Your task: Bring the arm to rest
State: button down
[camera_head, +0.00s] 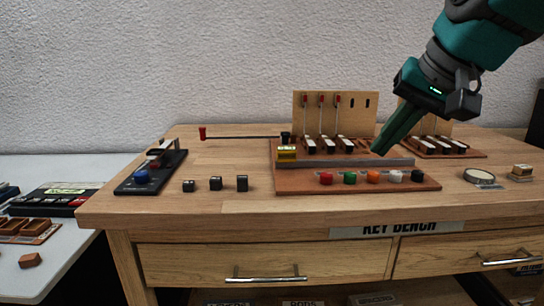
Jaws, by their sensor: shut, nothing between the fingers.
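My gripper (381,150) comes in from the upper right on my teal and dark arm. Its green fingers are together and point down and to the left. The fingertips are over the right part of the piano action board (300,182), near the grey rail (345,162); whether they touch it I cannot tell. Nothing shows between the fingers. Part of the upright wooden panel and the keys behind are hidden by my arm.
The bench top holds several coloured knobs (349,178), small black blocks (215,183), a black device (152,172) at left and a round disc (479,176) at right. A second key board (452,147) stands behind my gripper.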

jog(key=s+f+n+g+h, duration=0.1)
jog(key=s+f+g, duration=0.1)
jog(key=s+f, duration=0.5)
jog(key=s+a+f+n+g+h, duration=0.1)
jog(key=s+f+g, duration=0.2)
jog(key=s+f, duration=0.5)
jog(key=s+a+f+n+g+h, duration=0.1)
jog(key=s+f, duration=0.6)
jog(key=f, duration=1.6)
jog(key=shift+s+g, duration=0.3)
jog(key=shift+g, duration=0.6)
jog(key=c, duration=1.6)
grip_release()
jog(key=shift+a, duration=0.1)
